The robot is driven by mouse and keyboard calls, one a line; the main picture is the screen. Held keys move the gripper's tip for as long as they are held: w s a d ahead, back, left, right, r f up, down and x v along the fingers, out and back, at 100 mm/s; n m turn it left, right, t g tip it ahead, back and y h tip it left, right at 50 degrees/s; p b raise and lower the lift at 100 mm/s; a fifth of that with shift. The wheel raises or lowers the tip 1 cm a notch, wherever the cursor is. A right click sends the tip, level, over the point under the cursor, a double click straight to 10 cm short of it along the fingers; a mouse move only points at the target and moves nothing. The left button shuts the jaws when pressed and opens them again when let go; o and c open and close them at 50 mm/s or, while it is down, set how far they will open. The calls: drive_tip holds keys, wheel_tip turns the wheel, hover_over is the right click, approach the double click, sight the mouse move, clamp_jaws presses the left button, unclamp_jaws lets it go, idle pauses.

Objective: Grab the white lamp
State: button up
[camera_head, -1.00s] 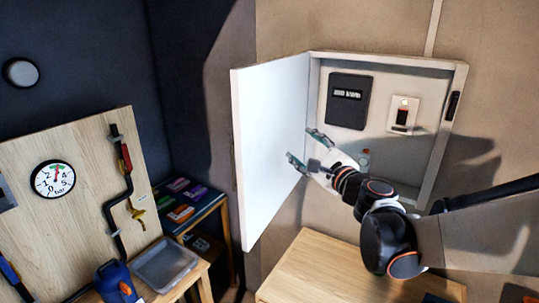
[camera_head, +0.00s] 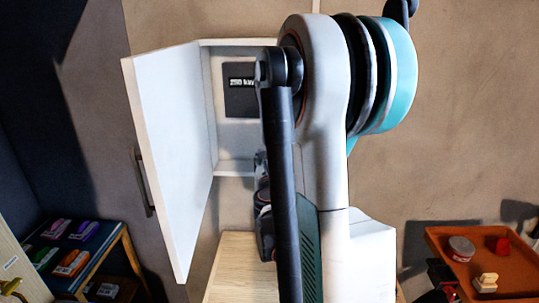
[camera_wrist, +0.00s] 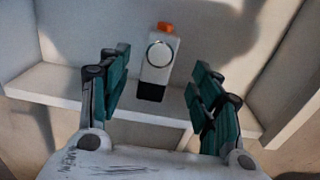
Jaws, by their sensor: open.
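A white lamp (camera_wrist: 159,62) with a round lens, an orange top and a dark lower end shows in the wrist view. It is upright at the cabinet's bottom ledge (camera_wrist: 55,84), against the pale back. My gripper (camera_wrist: 160,78) is open, one green-padded finger on each side of the lamp, with visible gaps. I cannot tell how far the fingers reach in depth. In the head view my arm hides the lamp and the gripper.
The white wall cabinet's door (camera_head: 165,150) stands open at the left. A dark meter (camera_head: 240,88) is inside. A wooden surface (camera_head: 228,270) lies below. An orange tray (camera_head: 485,265) with small items is at the right, and a shelf with coloured items (camera_head: 70,262) at the left.

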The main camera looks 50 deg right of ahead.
sight(273, 151)
drive_tip(key=x, duration=0.8)
drive_tip(key=shift+w+d+f+b, duration=0.1)
drive_tip(key=shift+w+b, duration=0.05)
drive_tip(key=shift+b, duration=0.25)
drive_tip(key=c, duration=1.2)
